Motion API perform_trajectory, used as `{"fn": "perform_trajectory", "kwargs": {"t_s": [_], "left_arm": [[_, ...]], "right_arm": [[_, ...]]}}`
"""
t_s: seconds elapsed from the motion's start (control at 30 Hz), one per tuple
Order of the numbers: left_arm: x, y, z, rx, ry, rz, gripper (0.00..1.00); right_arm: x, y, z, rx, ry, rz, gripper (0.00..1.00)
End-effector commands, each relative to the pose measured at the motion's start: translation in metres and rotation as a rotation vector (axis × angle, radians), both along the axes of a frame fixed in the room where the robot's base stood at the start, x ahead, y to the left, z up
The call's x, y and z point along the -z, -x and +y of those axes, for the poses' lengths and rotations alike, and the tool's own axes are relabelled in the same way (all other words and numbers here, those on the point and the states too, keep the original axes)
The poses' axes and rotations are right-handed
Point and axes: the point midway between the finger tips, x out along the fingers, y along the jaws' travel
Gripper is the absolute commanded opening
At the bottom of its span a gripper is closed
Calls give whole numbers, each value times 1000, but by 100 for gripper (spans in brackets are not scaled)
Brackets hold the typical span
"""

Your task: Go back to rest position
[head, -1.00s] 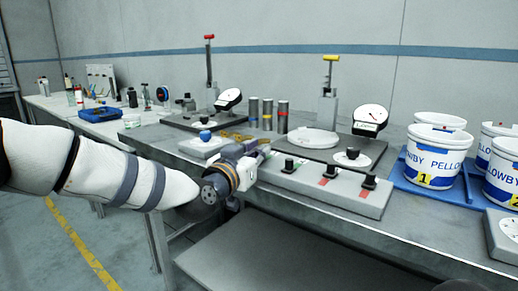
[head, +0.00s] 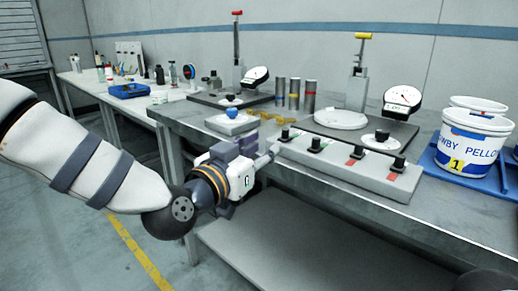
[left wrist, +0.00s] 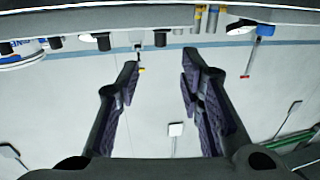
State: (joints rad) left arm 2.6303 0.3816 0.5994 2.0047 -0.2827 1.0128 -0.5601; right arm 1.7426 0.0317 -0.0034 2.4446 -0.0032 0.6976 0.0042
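My left gripper (head: 268,158) is at the front edge of the grey workbench (head: 345,212), beside the left end of a grey control panel (head: 340,168). My left arm reaches in from the left of the head view. In the left wrist view the two dark fingers of the left gripper (left wrist: 161,66) stand well apart, with nothing between them. That view is upside down, with the bench edge along the top and the wall behind. In the head view the fingertips are small and partly hidden. My right gripper is not in view.
The panel carries several black knobs. Behind it stand a round white plate (head: 340,119), dial gauges (head: 403,98) and metal cylinders (head: 294,94). A labelled white bucket (head: 468,143) sits at right on a blue tray. A lower shelf (head: 290,245) lies beneath the bench. Floor at lower left is open.

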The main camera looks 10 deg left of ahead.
Motion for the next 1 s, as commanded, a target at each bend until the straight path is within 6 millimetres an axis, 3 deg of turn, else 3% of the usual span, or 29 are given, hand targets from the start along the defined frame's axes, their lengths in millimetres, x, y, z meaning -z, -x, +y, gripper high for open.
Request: {"fn": "perform_trajectory", "kwargs": {"t_s": [0.13,0.4,0.47,0.57,0.67,0.7,0.77,0.8,0.87,0.9,0.97,1.0], "left_arm": [[0,10,5,0,0,0,34],[2,11,5,1,-1,4,34],[14,15,4,4,-5,37,34],[71,35,5,14,-25,194,34],[154,81,13,17,-56,447,34],[186,105,18,13,-68,551,34],[229,146,28,-1,-88,707,34],[255,176,37,-13,-102,812,34],[287,224,52,-38,-129,966,34],[305,258,63,-60,-148,1068,34],[325,311,81,-99,-178,1217,34],[334,346,94,-129,-202,1313,34]], "right_arm": [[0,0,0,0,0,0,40],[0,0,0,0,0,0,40],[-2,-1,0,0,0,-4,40],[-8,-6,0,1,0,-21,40],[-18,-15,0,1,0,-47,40],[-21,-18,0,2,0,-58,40],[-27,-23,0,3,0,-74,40],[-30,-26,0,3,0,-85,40],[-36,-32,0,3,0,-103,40],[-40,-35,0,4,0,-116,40],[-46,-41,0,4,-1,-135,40],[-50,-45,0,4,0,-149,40]]}}
